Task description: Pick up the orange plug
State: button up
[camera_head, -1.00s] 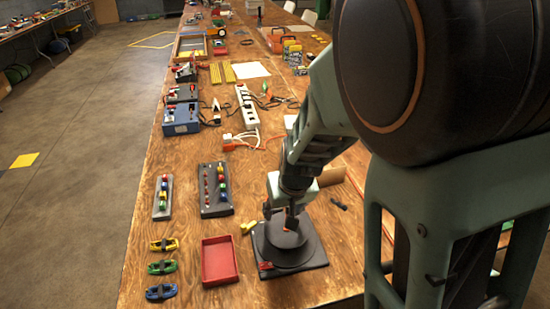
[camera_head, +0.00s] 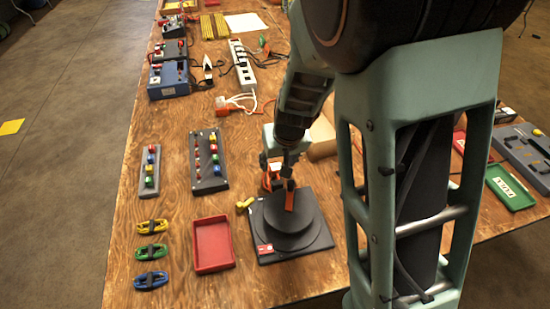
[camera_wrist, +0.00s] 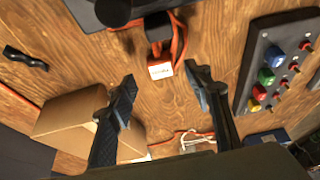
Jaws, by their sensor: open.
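The orange plug (camera_wrist: 160,69) has a pale label on its face. In the wrist view it shows beyond and between the fingertips, with a black part and an orange cord behind it. In the head view an orange piece (camera_head: 270,181), seemingly this plug, shows partly hidden by my arm at the far side of the black turntable (camera_head: 262,240). My gripper (camera_wrist: 160,78) is open, its two dark fingers apart with nothing between them.
A red tray (camera_head: 213,268) stands left of the turntable, and a small yellow piece (camera_head: 245,203) lies beside it. Two button boards, one of them the larger (camera_head: 209,185), lie further left. A cardboard piece (camera_wrist: 70,118) lies near the gripper. A power strip (camera_head: 242,62) is further back.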

aim_at(277, 168)
jog(key=b+x, duration=0.2)
jog(key=x, duration=0.3)
jog(key=shift+f, duration=0.25)
jog(key=c, duration=1.2)
grip_shut()
jog(key=shift+r, duration=0.15)
